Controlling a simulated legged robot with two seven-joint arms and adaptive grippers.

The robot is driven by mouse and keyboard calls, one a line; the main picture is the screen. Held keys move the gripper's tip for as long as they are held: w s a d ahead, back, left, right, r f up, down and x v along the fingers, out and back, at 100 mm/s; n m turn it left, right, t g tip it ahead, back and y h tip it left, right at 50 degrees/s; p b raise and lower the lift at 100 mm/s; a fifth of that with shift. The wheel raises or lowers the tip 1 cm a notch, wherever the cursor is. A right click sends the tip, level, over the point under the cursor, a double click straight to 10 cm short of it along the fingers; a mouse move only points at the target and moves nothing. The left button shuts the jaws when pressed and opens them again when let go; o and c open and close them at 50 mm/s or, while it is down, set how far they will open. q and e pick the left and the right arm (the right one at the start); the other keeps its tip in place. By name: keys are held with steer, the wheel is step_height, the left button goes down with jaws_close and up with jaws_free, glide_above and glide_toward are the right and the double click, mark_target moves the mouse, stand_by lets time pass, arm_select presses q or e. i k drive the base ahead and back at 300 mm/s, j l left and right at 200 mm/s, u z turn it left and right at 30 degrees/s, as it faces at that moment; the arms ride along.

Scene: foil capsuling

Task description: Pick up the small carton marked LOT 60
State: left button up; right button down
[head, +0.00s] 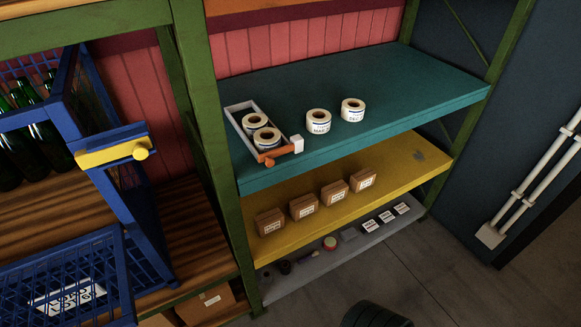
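Several small brown cartons with white labels stand in a row on the yellow middle shelf (390,165). They are, from left to right, the leftmost carton (270,222), the second carton (303,207), the third carton (334,193) and the rightmost carton (362,180). They stand apart, labels facing front. The print is too small to read, so I cannot tell which is marked LOT 60. Neither of my grippers is in view.
The teal shelf (420,85) above holds a tray (243,135) with two label rolls, and two loose rolls (318,121). A grey lower shelf (310,277) carries small items. Green posts (208,130) flank the shelves. Blue crates (70,250) stand left.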

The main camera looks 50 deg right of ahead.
mark_target(361, 180)
steer(key=z, duration=2.25)
steer(key=i+l, duration=0.55)
steer(key=i, duration=0.2)
